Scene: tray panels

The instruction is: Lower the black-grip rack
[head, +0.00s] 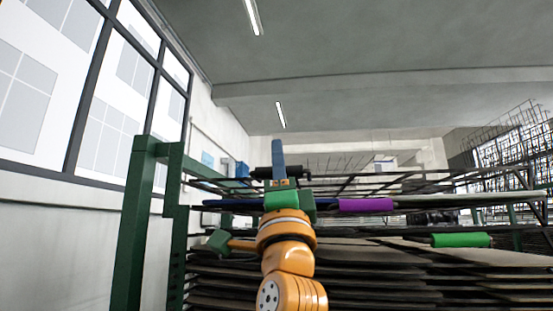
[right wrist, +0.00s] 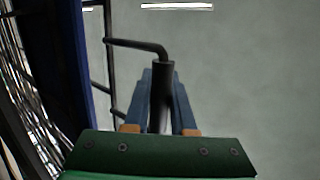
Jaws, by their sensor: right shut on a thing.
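The black grip (right wrist: 161,88) is a dark upright-looking cylinder in the right wrist view, with a thin bent rod leaving its top to the left. My right gripper (right wrist: 160,100) has its blue fingers shut around it. In the head view my right gripper (head: 279,160) is at the middle, blue fingers pointing up, and the black grip (head: 262,173) shows beside the fingers at the front of the top wire rack (head: 350,184). The rack stands raised above the other panels. Its far parts are partly hidden behind my gripper. My left gripper is not in view.
A purple grip (head: 366,205) and a green grip (head: 461,240) sit on other racks to the right. Dark stacked panels (head: 385,285) fill the space below. A green post (head: 132,225) stands at the left, near the wall and windows.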

